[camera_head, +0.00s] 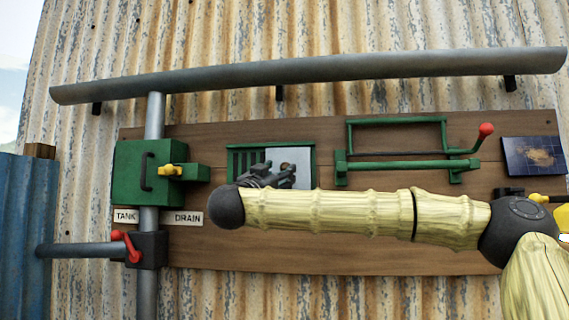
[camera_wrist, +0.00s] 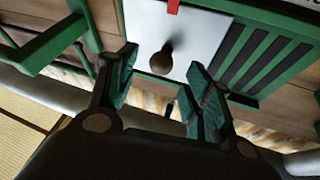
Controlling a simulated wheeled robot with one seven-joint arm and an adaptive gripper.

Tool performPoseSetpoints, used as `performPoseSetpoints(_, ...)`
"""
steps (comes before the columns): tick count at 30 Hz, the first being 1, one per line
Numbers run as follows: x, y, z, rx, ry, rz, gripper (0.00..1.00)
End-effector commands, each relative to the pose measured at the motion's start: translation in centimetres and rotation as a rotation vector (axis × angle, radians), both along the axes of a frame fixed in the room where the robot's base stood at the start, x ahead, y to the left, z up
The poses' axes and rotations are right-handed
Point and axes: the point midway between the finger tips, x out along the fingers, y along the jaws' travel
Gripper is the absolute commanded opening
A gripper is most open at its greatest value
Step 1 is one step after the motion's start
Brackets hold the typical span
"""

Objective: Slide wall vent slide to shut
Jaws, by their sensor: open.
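The wall vent is a green slatted frame (camera_head: 234,162) on the wooden board. Its white slide plate (camera_head: 296,157) covers the right part in the head view, and dark slots show bare at the left. In the wrist view the plate (camera_wrist: 150,25) bears a brown round knob (camera_wrist: 163,60) and a red mark; the open slots (camera_wrist: 262,60) lie to the right. My gripper (camera_wrist: 161,70) is open, its two fingers on either side of the knob in that view. I cannot tell whether they touch it.
A green rail frame with a red knob (camera_head: 486,129) is at right. A grey pipe (camera_head: 310,71) runs above. My arm crosses below the vent.

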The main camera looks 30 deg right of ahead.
Motion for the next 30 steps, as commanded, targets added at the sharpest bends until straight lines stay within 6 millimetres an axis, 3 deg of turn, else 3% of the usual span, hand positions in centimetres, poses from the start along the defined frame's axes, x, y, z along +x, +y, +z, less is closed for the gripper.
performPoseSetpoints(9, 1.8, -2.9, 1.5, 0.002, 0.000, 0.000, 0.51)
performPoseSetpoints(21, 2.1, -3.4, 1.6, 0.000, -0.001, 0.001, 0.51)
performPoseSetpoints(23, 2.1, -3.4, 1.6, 0.000, -0.001, 0.001, 0.43)
performPoseSetpoints(30, 2.1, -3.4, 1.6, 0.000, -0.001, 0.001, 0.00)
